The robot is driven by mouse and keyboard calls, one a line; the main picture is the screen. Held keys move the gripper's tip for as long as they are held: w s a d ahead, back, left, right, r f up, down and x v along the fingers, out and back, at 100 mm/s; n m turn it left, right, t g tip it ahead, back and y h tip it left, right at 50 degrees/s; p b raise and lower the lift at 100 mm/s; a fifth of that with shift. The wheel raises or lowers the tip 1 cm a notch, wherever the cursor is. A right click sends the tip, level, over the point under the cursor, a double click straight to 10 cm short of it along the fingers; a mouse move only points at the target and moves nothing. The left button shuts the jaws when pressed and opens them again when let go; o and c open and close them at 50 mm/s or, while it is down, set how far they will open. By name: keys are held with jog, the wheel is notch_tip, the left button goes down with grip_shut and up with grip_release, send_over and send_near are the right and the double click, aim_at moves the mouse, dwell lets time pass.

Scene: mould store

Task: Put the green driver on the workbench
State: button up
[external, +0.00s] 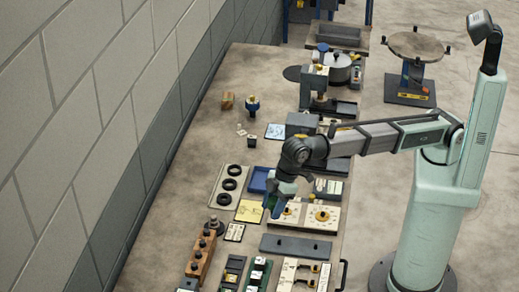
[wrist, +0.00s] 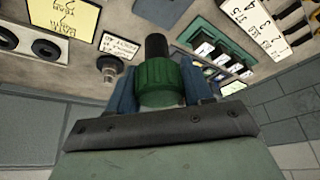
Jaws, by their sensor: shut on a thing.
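The green driver (wrist: 160,82) has a ribbed green grip and a black end that points up in the wrist view. My gripper (wrist: 164,90) is shut on it, with a blue finger on each side of the green grip. In the external view my gripper (external: 279,197) hangs over the workbench (external: 200,137), close to a yellow card and a panel with yellow dials. A green bit of the driver (external: 271,208) shows below the fingers. The driver's lower part is hidden in the wrist view.
A panel with black rings (external: 230,184), a blue tray (external: 261,179), the yellow card (external: 249,211) and the dial panel (external: 311,216) crowd round my gripper. A wooden block with dark knobs (external: 201,252) stands nearer. Bare bench lies along the wall.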

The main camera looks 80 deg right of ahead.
jog(key=w+d+m+t+h, duration=0.1)
jog(key=w+d+m, duration=0.1)
jog(key=w+d, duration=0.85)
jog(key=w+d+m, duration=0.2)
jog(key=w+d, duration=0.5)
jog(key=d, duration=0.6)
jog(key=w+d+f+m+h, duration=0.1)
jog(key=w+d, duration=0.4)
jog(key=d, duration=0.7)
jog(key=w+d+m, duration=0.2)
jog(key=w+d, duration=0.3)
jog(key=d, duration=0.6)
jog(key=w+d+f+m+h, duration=0.1)
jog(key=w+d, duration=0.3)
jog(key=d, duration=0.8)
jog(key=shift+w+a+f+n+y, duration=0.25)
jog(key=shift+w+f+n, duration=0.4)
jog(key=shift+f, duration=0.85)
jog(key=shift+w+f+n+y, duration=0.35)
jog(key=shift+w+f+n, duration=0.3)
jog(key=shift+f, duration=0.8)
jog(key=shift+w+a+f+n+y, duration=0.25)
jog(key=shift+w+f+n, duration=0.4)
jog(key=shift+f, duration=0.85)
jog(key=shift+d+f, duration=0.1)
jog(key=shift+f, duration=0.05)
jog(key=o, duration=1.1)
